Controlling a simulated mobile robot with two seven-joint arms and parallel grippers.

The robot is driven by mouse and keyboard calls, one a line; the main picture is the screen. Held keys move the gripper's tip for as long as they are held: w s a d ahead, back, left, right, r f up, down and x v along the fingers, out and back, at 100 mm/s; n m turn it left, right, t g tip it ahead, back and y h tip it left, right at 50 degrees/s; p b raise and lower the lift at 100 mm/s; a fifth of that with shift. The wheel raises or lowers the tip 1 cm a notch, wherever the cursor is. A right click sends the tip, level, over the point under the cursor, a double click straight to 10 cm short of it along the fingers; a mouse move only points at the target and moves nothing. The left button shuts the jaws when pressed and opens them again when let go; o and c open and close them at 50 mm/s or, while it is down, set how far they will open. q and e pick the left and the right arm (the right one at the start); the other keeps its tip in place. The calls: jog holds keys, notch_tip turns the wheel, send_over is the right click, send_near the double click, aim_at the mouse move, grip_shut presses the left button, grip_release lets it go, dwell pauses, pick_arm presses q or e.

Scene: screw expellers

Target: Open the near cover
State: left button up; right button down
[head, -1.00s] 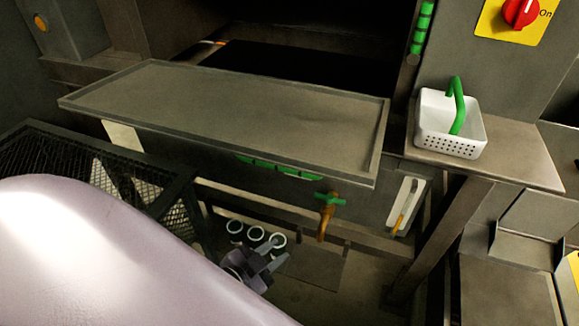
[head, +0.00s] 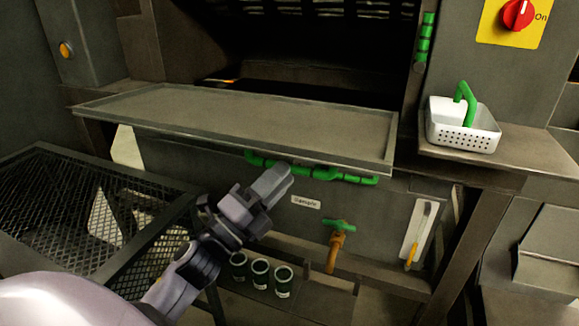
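A flat grey panel with a raised rim (head: 240,122), which may be the cover, lies about level in front of a dark opening in the machine. A green bar handle (head: 325,173) shows just below its front edge. My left gripper (head: 281,181) is in front of and below the panel, its fingertips overlapping the handle in the picture. I cannot tell whether they touch it. The fingers look close together, but their gap is hidden by the angle. My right gripper is not in view.
A black mesh rack (head: 75,205) stands at the left. Several small cups (head: 260,272) are low beneath. A white basket (head: 463,128) stands on the right ledge.

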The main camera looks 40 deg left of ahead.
aim_at(290, 142)
pick_arm(q)
jog(key=shift+x, duration=1.6)
grip_shut()
notch_tip(290, 142, up, 4)
jog(key=p, duration=0.4)
jog(key=shift+r, duration=0.15)
jog(key=shift+w+r+p, duration=0.1)
jog(key=shift+r+p, duration=0.1)
jog(key=shift+p, duration=0.1)
grip_release()
jog(key=shift+f, duration=0.15)
